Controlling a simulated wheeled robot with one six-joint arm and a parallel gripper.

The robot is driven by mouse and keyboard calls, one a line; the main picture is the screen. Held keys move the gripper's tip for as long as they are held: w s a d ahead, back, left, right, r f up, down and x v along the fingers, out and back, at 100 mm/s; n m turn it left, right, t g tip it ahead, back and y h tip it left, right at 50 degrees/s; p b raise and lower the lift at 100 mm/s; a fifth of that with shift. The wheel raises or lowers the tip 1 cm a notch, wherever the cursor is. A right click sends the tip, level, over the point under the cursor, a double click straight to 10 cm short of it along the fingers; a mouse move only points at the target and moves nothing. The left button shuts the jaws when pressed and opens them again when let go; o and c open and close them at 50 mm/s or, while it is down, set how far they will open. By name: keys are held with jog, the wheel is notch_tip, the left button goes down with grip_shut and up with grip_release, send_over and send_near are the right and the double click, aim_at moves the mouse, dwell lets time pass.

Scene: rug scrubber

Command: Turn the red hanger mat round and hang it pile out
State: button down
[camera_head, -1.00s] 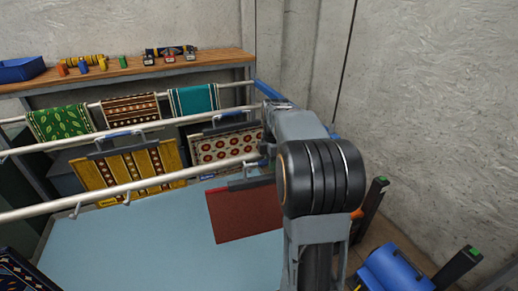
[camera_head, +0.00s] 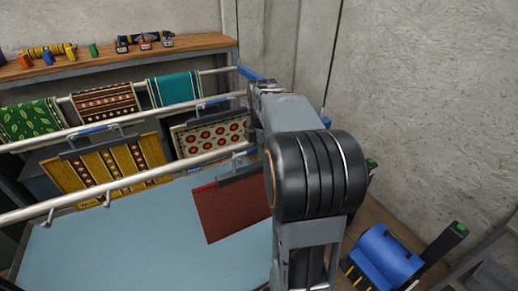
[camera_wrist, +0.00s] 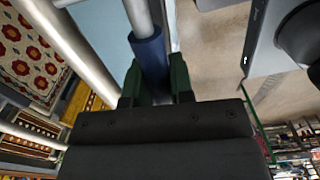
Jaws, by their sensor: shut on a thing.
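The red mat (camera_head: 232,208) hangs from a dark clamp bar (camera_head: 226,177) in the head view, over the pale blue surface. Its right part is hidden behind my arm, and a plain dull red face shows. In the wrist view, my gripper (camera_wrist: 155,84) has its green fingers closed on either side of a blue hanger grip (camera_wrist: 149,54). In the head view my gripper is mostly hidden by my arm. The near rail (camera_head: 130,184) passes behind the top of the mat, and I cannot tell whether the hanger touches it.
A yellow mat (camera_head: 104,170) and a red-and-cream patterned mat (camera_head: 212,137) hang on rails to the left. Green, brown and teal (camera_head: 175,90) mats hang further back. Bare hooks (camera_head: 107,199) line the near rail. A blue machine (camera_head: 385,258) stands at the lower right by the wall.

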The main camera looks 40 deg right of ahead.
jog(key=shift+s+a+r+b, duration=0.15)
jog(key=shift+s+b, duration=0.4)
jog(key=shift+s, duration=0.55)
jog(key=shift+s+a+f+b, duration=0.1)
jog(key=shift+s+b, duration=0.4)
jog(key=shift+s, duration=0.6)
